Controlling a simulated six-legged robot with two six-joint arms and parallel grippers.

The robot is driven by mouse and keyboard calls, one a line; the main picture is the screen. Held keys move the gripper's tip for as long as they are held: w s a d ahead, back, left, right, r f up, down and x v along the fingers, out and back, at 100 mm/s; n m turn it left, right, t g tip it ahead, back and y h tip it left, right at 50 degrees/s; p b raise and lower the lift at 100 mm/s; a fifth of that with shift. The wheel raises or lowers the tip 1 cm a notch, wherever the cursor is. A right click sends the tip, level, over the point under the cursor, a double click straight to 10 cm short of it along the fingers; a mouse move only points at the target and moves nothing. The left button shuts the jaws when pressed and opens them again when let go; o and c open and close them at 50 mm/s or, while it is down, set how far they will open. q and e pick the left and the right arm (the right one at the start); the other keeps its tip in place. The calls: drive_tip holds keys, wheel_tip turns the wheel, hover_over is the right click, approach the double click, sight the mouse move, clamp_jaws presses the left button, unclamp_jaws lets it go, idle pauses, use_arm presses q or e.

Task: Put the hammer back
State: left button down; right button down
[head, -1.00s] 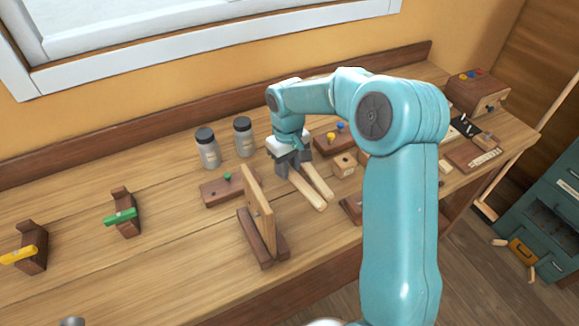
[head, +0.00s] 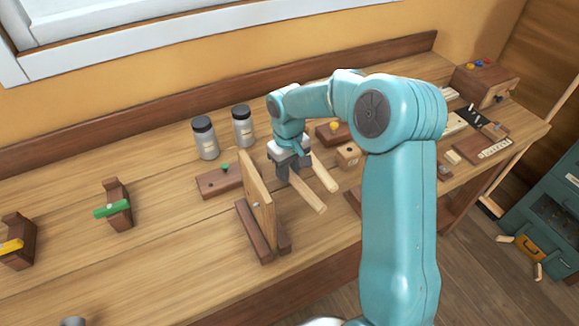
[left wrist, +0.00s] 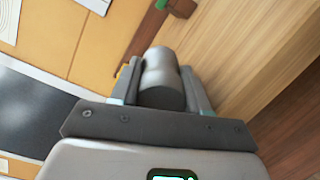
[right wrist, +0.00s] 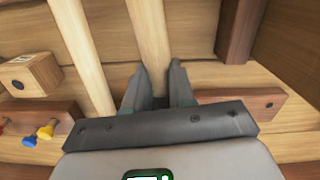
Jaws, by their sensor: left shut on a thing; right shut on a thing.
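My right gripper (head: 284,172) is low over the middle of the bench, shut on a pale wooden handle (head: 308,195), apparently the hammer's. In the right wrist view the handle (right wrist: 150,35) runs out between the fingers (right wrist: 158,88); no hammer head shows. A second pale wooden bar (head: 324,174) lies beside it, apart from the fingers; it also shows in the right wrist view (right wrist: 82,50). My left gripper (left wrist: 162,90) is shut on a dark grey metal cylinder (left wrist: 160,75). A grey top (head: 73,321) at the head view's lower edge may be this cylinder.
An upright board (head: 256,195) on a brown stand is just left of my right gripper. A block with a green knob (head: 222,178), two lidded jars (head: 204,138) and a holed wooden block (head: 348,154) are close by. Green (head: 113,208) and yellow (head: 12,246) clamps stand left.

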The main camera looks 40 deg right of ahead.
use_arm(q)
drive_tip(key=shift+w+f, duration=0.1)
drive_tip(key=shift+f, duration=0.4)
use_arm(e)
drive_tip(key=shift+w+f, duration=0.1)
drive_tip(key=shift+f, duration=0.6)
use_arm(q)
drive_tip(key=shift+d+r, duration=0.1)
drive_tip(key=shift+r, duration=0.05)
use_arm(e)
drive_tip(key=shift+d, duration=0.1)
use_arm(q)
drive_tip(key=shift+f+b, duration=0.25)
drive_tip(key=shift+b, duration=0.15)
use_arm(e)
drive_tip(key=shift+f, duration=0.2)
use_arm(q)
drive_tip(key=shift+f, duration=0.15)
use_arm(e)
drive_tip(key=shift+f, duration=0.15)
drive_tip(key=c, duration=0.9)
unclamp_jaws()
drive_tip(key=shift+o, duration=0.2)
